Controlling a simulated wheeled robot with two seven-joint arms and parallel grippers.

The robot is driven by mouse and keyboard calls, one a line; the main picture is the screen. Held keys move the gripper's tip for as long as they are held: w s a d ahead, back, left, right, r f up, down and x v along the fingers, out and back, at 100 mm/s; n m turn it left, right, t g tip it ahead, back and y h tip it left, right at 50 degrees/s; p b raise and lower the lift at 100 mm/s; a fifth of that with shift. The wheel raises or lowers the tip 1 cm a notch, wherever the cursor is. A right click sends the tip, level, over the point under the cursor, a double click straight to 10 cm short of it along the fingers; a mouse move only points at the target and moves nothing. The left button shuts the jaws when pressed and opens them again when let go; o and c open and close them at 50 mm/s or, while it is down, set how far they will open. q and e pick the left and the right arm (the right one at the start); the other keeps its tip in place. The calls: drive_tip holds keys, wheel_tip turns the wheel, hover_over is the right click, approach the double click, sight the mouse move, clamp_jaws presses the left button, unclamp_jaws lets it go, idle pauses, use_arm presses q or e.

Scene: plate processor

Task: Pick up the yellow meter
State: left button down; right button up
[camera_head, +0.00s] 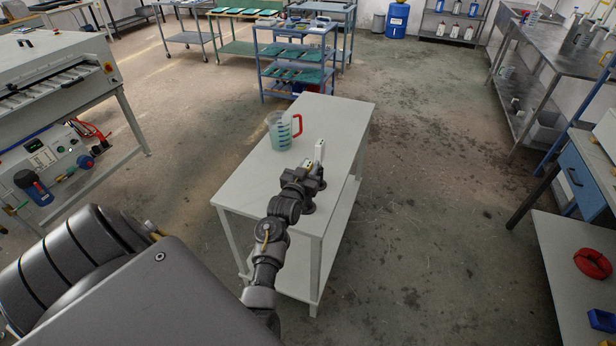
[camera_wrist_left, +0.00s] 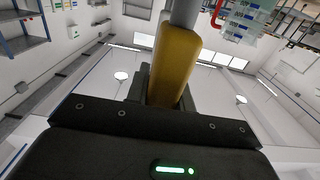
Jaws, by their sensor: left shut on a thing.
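The yellow meter (camera_wrist_left: 174,65) fills the upper middle of the left wrist view, with a grey round part at its upper end. My left gripper (camera_head: 311,168) is shut on the meter, over the near right part of the white table (camera_head: 250,188). In the head view only a small yellow patch (camera_head: 307,164) shows at the gripper, and most of the meter is hidden. I cannot tell whether the meter touches the table. My right gripper is in neither view.
A clear jug (camera_head: 279,134) with a red handle stands on the table, left of and beyond my gripper. A blue cart (camera_head: 262,70) with green boards stands behind the table. A white machine (camera_head: 62,75) is at the left. Steel benches line the right. Open floor lies right of the table.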

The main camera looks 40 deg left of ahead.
use_arm(q)
wheel_tip(320, 180, up, 10)
drive_tip(key=shift+f+b, duration=0.1)
drive_tip(key=shift+b, duration=0.85)
wheel_tip(320, 180, up, 10)
drive_tip(key=p, duration=1)
